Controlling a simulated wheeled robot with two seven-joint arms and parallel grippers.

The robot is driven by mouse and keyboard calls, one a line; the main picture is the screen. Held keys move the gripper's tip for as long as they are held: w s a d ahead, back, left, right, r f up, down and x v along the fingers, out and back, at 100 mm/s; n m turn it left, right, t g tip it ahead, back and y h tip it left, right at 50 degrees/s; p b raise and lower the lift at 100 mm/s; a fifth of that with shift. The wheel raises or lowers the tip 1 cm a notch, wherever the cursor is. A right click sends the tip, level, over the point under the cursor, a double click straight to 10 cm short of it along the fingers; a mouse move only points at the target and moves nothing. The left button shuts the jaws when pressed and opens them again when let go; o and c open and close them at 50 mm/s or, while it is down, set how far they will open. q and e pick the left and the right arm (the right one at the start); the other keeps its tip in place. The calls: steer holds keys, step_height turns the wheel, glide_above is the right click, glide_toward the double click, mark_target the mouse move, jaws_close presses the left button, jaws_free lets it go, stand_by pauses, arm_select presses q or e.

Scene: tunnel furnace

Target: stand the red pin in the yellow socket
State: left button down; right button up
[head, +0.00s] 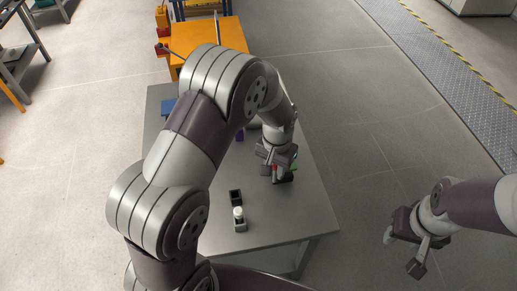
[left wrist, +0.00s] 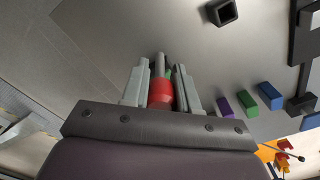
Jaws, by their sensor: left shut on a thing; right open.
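My left gripper (head: 276,168) is over the right part of the grey table, shut on the red pin. The red pin (left wrist: 160,93) stands out between the fingers in the left wrist view, with a bit of green just beyond it. In the head view, only a small red part of the pin (head: 274,171) shows, beside something green and something dark. I cannot tell whether the pin touches anything below. I cannot make out a yellow socket in either view. My right gripper (head: 402,252) is open and empty, off the table's right side.
A dark open socket (head: 236,197) and one holding a white piece (head: 239,212) stand near the table's front. Purple (left wrist: 224,107), green (left wrist: 247,103) and blue (left wrist: 270,94) blocks stand in a row. An orange table (head: 225,38) is behind.

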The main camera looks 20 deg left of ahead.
arm_select(q)
steer(key=s+d+r, duration=0.2)
steer(key=s, duration=0.2)
steer(key=shift+m, duration=0.4)
steer(key=a+f, duration=0.3)
steer(key=a, duration=0.1)
steer(key=a+f+p, duration=0.1)
steer(key=a+f, duration=0.3)
steer(key=s+a+f, duration=0.1)
steer(key=a+f, duration=0.3)
steer(key=shift+a+f, duration=0.2)
steer(key=shift+a, duration=0.05)
steer(key=shift+f, duration=0.1)
steer(key=c, duration=0.9)
jaws_free()
